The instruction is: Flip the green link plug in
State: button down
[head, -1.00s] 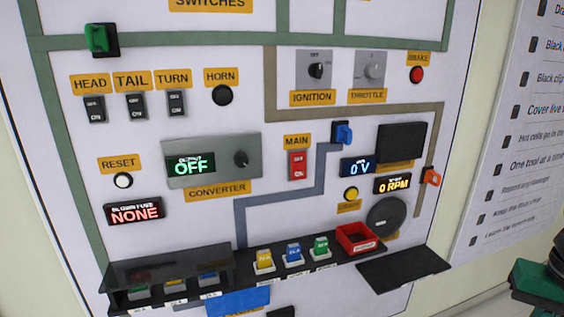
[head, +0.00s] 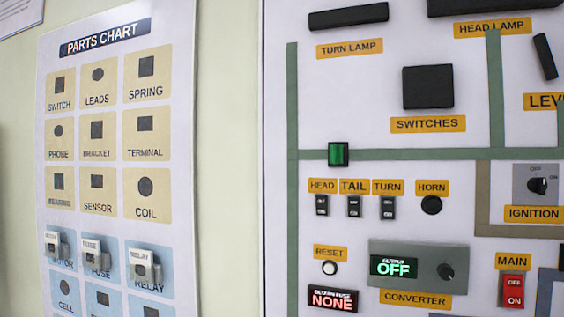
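The green link plug (head: 338,154) is a small green block on a dark mount. My gripper is not in view, and nothing covers the plug.
HEAD, TAIL and TURN switches (head: 354,206), a HORN button (head: 431,204), a converter box (head: 418,268) and a red MAIN switch (head: 513,291) surround the plug's area. A parts chart (head: 118,222) with several protruding blocks hangs at left.

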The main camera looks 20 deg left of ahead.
aim_at(336, 154)
jog(key=u, duration=0.05)
jog(key=k, duration=1.05)
jog(key=u, duration=0.55)
jog(key=i, duration=1)
